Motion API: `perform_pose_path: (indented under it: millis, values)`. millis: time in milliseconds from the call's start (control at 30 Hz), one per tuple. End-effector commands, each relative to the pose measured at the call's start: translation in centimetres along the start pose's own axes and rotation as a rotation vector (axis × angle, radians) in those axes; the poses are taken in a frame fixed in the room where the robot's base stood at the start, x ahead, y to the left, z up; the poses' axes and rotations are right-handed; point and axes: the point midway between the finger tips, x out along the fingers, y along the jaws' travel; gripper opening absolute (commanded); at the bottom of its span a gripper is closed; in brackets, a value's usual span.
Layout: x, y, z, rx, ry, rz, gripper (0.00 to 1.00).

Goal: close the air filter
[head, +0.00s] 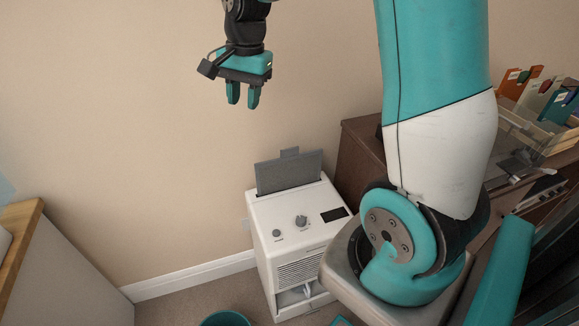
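The air filter is a white box-shaped appliance (262,217) on the floor against the wall, low in the middle of the head view. Its top carries two grey knobs and a dark display. A grey panel (288,172) stands up, tilted a little, at the back of its top, with a small tab on its upper edge. A vent and an opening with something pale inside show low on its front. My gripper (243,96) hangs well above and left of the panel, fingers pointing down. Its teal fingers are apart with nothing between them.
A brown wooden cabinet (358,160) stands close at the right of the appliance, with a clear rack of colourful folders (540,100) on top. A wood-topped counter (22,235) is at the left. A teal round container (226,319) sits at the bottom edge. Carpet lies between.

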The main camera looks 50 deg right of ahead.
Motion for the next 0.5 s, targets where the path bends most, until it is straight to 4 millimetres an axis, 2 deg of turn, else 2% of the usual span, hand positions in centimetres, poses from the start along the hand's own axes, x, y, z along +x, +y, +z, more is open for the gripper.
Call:
perform_pose_path:
  millis: [33, 100, 200, 300, 500]
  values:
    - [3.0, 1.0, -4.5, 0.217, 0.019, 0.025, 0.34]
    - [5.0, 2.3, -9.2, 0.476, 0.048, 0.046, 0.34]
    - [6.8, 4.2, -13.6, 0.739, 0.079, 0.066, 0.34]
    - [7.8, 5.3, -15.8, 0.879, 0.097, 0.075, 0.34]
    - [10.0, 5.7, -16.3, 0.921, 0.101, 0.080, 0.34]
